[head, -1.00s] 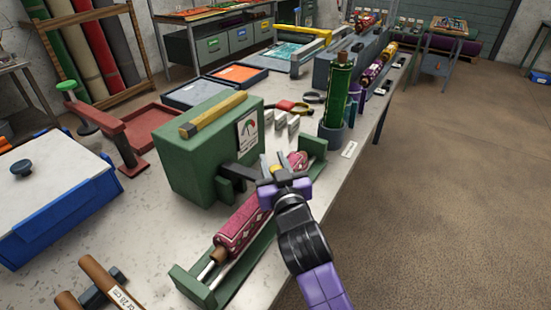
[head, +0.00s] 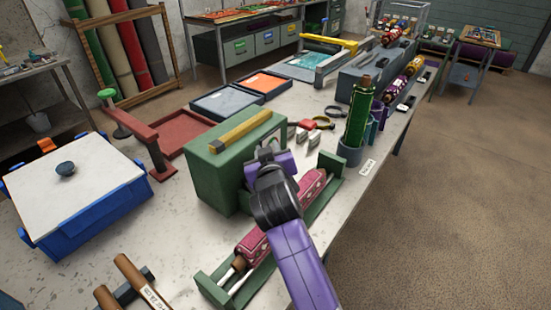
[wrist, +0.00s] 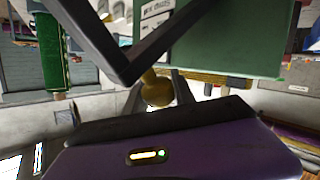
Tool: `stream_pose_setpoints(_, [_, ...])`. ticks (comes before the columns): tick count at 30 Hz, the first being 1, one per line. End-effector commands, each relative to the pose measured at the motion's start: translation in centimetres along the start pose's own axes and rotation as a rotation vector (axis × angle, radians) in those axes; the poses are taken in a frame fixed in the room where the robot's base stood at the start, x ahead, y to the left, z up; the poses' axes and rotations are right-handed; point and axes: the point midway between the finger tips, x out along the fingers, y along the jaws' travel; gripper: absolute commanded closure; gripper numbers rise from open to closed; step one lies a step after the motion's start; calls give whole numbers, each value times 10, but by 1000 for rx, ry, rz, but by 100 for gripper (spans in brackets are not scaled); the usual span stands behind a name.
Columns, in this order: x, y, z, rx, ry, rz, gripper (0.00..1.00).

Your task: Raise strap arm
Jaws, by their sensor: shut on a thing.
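The green gauge box (head: 215,175) stands on the table with a yellow bar (head: 240,131) on top. My gripper (head: 266,152) is in front of the box's right side, near its top edge. In the wrist view a yellow ball knob (wrist: 157,90) sits between my grey fingertips, which are shut on it. A dark angled bar (wrist: 130,72), seemingly the strap arm, crosses the wrist view beside the knob. In the head view my gripper hides the arm and knob. A pink patterned rug roll (head: 312,184) lies in a green cradle (head: 330,165) below, partly covered by my arm.
A green roll (head: 358,115) stands upright in a holder behind the cradle. A blue bin with a white lid (head: 75,190) and a red stand (head: 150,140) are at left. Brown-handled tools (head: 140,285) lie at the front. Open floor is at right.

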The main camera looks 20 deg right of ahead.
Motion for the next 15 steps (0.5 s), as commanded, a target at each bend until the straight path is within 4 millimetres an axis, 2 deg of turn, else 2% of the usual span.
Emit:
stream_pose_setpoints(1, [3,-10,7,0,-14,-13,100])
stream_pose_setpoints(15, [6,-18,7,-1,-21,-20,100])
